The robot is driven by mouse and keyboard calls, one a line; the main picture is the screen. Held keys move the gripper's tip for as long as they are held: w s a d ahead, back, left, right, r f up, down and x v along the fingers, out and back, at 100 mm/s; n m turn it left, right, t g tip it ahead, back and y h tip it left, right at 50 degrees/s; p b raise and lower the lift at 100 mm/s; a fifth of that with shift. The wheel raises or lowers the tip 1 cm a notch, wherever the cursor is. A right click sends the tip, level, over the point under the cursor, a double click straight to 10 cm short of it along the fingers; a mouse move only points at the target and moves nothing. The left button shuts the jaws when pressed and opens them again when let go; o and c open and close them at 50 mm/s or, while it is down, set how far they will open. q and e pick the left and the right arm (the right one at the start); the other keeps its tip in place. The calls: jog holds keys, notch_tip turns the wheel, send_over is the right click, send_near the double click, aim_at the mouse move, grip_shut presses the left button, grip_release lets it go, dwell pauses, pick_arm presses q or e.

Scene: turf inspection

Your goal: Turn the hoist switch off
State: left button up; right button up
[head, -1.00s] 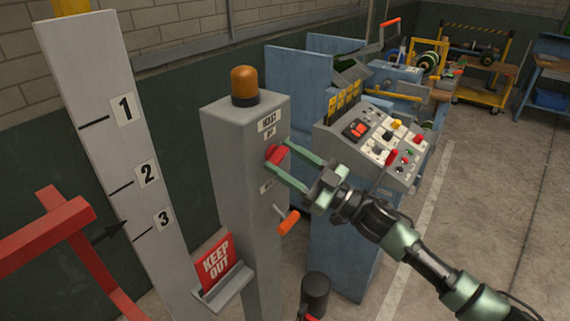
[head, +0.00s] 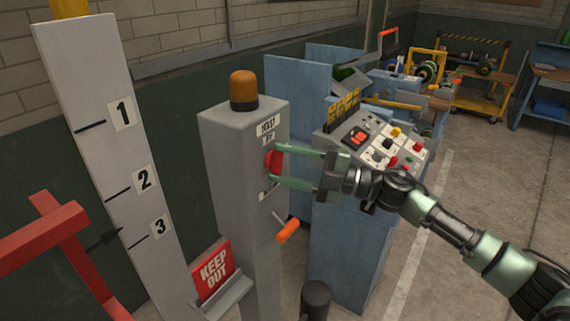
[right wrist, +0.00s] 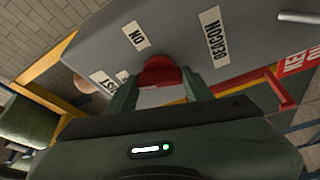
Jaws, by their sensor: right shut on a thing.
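A grey post (head: 232,165) stands in the middle of the head view, with a HOIST label at the top of its right-hand face. The hoist switch is a red knob (head: 271,162) on that face, below the label. It also shows in the right wrist view (right wrist: 160,72), near ON and BEACON labels. My right gripper (head: 277,164) reaches in from the right, its green fingers shut on the red knob, one above and one below it. The fingers partly hide the knob. My left gripper is not in view.
An orange-handled lever (head: 287,231) sticks out lower on the post, and an amber lamp (head: 244,90) tops it. A KEEP OUT sign (head: 213,268) stands in a holder at its front. A button console (head: 372,143) is close behind my right arm.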

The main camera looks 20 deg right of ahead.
jog(key=shift+n+g+h+p, duration=0.4)
jog(key=shift+n+g, duration=0.2)
jog(key=shift+n, duration=1.4)
jog(key=o, duration=1.4)
jog(key=b+v, duration=0.4)
jog(key=v, duration=0.3)
jog(key=shift+s+d+r, duration=0.1)
jog(key=shift+s+d, duration=0.1)
jog(key=shift+d, duration=0.15)
